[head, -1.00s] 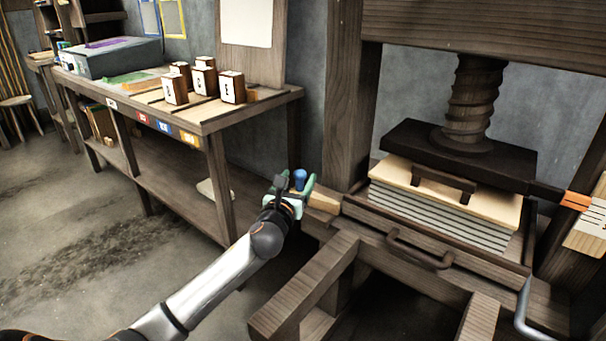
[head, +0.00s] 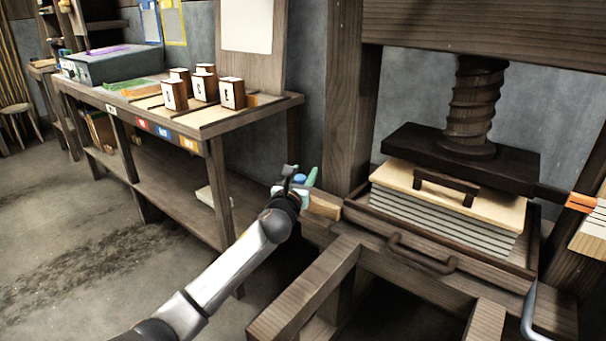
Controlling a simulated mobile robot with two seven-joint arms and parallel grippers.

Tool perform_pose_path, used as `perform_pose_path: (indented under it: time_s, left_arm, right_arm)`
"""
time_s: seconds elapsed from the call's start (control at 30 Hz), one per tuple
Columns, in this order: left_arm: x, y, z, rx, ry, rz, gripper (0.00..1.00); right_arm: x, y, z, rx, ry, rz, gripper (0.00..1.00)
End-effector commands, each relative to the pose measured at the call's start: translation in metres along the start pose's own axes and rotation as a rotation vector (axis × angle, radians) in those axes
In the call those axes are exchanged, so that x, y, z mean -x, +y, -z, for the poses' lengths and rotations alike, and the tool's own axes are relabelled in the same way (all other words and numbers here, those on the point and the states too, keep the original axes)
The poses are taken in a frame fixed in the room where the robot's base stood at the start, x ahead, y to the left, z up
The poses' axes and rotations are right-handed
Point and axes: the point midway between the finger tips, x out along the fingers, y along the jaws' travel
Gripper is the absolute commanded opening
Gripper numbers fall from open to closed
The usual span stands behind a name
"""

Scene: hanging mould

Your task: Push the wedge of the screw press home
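The screw press stands at the right, its thick wooden screw (head: 473,100) above a dark pressing plate (head: 460,158). Under the plate lie a pale board with a dark handle (head: 447,188) and a stack of grey layers (head: 440,215). A pale wooden block, seemingly the wedge (head: 324,205), shows at the left foot of the press frame. My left gripper (head: 300,180), with green fingertips, is at the block's left end. A blue piece (head: 299,178) shows between or behind the fingers. The finger gap and any contact are hidden. My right gripper is out of view.
A wooden bench (head: 215,123) at the left carries several lettered blocks (head: 231,93) and a grey box (head: 110,64). The press tray has a front handle (head: 422,252). Wooden beams (head: 305,290) jut toward me. The floor at the left is clear.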

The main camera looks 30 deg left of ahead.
Motion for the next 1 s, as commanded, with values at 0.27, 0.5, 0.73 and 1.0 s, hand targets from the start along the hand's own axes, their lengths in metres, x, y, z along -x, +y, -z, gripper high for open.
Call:
perform_pose_path:
  time_s: [0.27,0.5,0.73,1.0]
  left_arm:
    - [0.0002,0.0000,0.0001,0.000,0.000,0.000,0.15]
    - [0.0002,-0.0002,0.0002,0.000,0.000,0.001,0.00]
    - [0.0002,-0.0003,0.0002,0.000,0.000,0.001,0.00]
    - [0.0003,-0.0004,0.0002,0.000,0.000,0.001,0.00]
  right_arm:
    - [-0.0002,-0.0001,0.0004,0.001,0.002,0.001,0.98]
    - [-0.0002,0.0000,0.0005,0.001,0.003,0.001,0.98]
    - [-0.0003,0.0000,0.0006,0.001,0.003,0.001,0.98]
    - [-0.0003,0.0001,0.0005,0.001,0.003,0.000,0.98]
